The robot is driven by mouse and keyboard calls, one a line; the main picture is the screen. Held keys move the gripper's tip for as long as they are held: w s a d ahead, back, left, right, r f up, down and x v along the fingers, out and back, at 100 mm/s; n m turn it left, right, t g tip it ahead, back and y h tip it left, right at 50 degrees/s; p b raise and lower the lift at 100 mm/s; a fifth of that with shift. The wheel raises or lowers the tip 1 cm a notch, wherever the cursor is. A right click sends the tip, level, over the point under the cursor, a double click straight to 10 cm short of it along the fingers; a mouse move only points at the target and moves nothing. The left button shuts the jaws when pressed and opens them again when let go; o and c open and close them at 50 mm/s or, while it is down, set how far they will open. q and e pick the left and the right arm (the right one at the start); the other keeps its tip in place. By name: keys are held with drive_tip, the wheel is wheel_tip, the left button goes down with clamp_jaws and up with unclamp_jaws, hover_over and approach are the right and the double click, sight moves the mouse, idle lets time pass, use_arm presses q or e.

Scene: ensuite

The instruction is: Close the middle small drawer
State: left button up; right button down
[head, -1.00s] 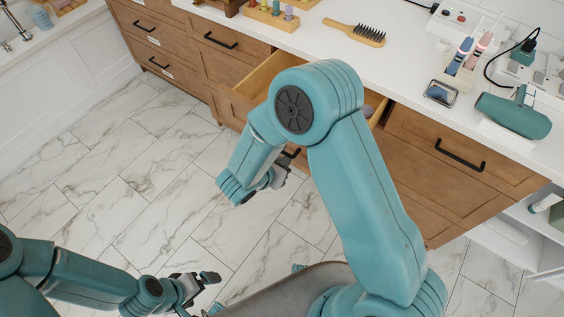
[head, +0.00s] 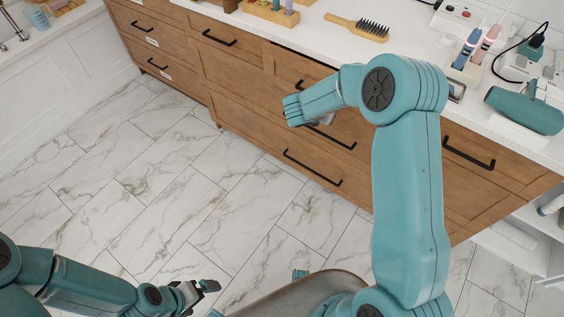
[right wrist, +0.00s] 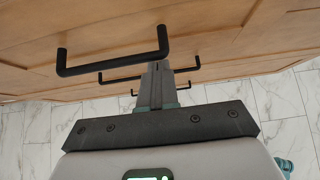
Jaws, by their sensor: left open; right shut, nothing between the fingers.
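The middle small drawer (head: 285,68) is in the top row of the wooden cabinet in the head view. My right gripper (head: 322,121) is shut and empty, close to the cabinet face just below that drawer; contact cannot be told. In the right wrist view its fingers (right wrist: 158,78) point toward the wooden fronts beside a black bar handle (right wrist: 112,66). My left gripper (head: 210,296) is open and empty, low over the floor.
A white countertop (head: 300,32) above the drawers carries a hairbrush (head: 358,27), a green hair dryer (head: 525,110) and other toiletries. More drawers with protruding black handles (head: 468,153) lie on both sides and below. The marble floor (head: 150,170) before the cabinet is clear.

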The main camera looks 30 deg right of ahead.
drive_tip(key=shift+w+d+r, duration=0.1)
drive_tip(key=shift+w+d, duration=0.3)
drive_tip(key=shift+d, duration=0.45)
drive_tip(key=shift+w+d+r, duration=0.1)
drive_tip(key=shift+w+d, duration=0.3)
drive_tip(key=shift+d, duration=0.4)
drive_tip(key=shift+w+d, duration=0.4)
drive_tip(key=shift+d, duration=0.45)
drive_tip(key=shift+r, duration=0.1)
